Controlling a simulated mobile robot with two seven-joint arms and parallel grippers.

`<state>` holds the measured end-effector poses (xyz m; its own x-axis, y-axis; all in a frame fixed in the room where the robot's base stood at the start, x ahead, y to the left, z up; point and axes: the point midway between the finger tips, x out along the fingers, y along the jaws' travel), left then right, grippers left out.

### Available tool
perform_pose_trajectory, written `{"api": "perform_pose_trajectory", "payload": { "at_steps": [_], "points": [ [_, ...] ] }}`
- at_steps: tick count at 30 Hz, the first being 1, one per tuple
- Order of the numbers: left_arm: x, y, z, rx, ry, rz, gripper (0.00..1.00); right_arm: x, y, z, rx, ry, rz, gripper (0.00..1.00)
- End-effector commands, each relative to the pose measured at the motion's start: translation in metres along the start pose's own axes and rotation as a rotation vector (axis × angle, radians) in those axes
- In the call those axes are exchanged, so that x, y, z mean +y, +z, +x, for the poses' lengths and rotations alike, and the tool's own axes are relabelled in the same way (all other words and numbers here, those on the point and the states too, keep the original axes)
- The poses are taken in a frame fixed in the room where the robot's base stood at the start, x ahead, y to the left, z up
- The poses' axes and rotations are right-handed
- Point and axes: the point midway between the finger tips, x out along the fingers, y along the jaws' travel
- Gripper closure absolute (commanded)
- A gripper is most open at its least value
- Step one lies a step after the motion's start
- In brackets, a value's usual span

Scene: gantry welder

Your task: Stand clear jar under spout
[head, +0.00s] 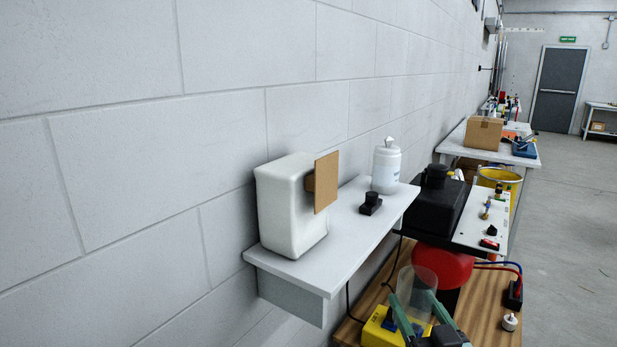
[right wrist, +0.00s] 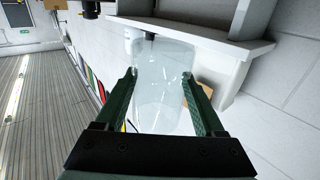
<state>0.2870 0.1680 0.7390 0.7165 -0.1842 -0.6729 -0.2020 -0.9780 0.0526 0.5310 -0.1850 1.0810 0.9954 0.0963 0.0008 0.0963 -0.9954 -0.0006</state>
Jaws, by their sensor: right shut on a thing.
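The clear jar (head: 424,281) is see-through and stands out against the red round thing behind it in the head view. My right gripper (head: 415,306) has green fingers around the jar's sides and is shut on it. The jar is lower than the white shelf and to its right. In the right wrist view the jar (right wrist: 160,85) fills the space between the two fingers (right wrist: 162,100). A white rounded box (head: 285,210) stands on the shelf, with a brown stub and flat brown plate (head: 326,182) on its right side. I cannot tell whether this stub is the spout. My left gripper is out of view.
The white shelf (head: 345,222) juts from the wall and holds a white bottle (head: 385,168) and a small black knob (head: 371,203). A wooden top (head: 483,320) below carries a yellow unit (head: 380,331) and cables. Open shelf room lies right of the box.

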Motion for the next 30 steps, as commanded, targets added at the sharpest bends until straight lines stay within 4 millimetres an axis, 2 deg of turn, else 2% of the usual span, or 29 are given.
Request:
{"api": "perform_pose_trajectory", "payload": {
  "at_steps": [1,6,13,18,30],
  "points": [
    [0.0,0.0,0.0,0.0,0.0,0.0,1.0,-0.001,0.01,-0.014,-0.005,0.011,0.003,0.96],
    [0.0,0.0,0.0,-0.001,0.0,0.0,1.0,0.0,0.03,-0.056,-0.005,0.052,0.003,0.96],
    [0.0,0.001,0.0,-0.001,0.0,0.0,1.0,0.001,0.043,-0.099,-0.004,0.087,0.002,0.96],
    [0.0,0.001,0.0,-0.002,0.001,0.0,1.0,0.001,0.044,-0.113,0.0,0.095,-0.002,0.96],
    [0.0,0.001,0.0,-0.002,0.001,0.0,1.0,0.0,0.045,-0.115,-0.001,0.094,-0.002,0.96]
  ]
}}
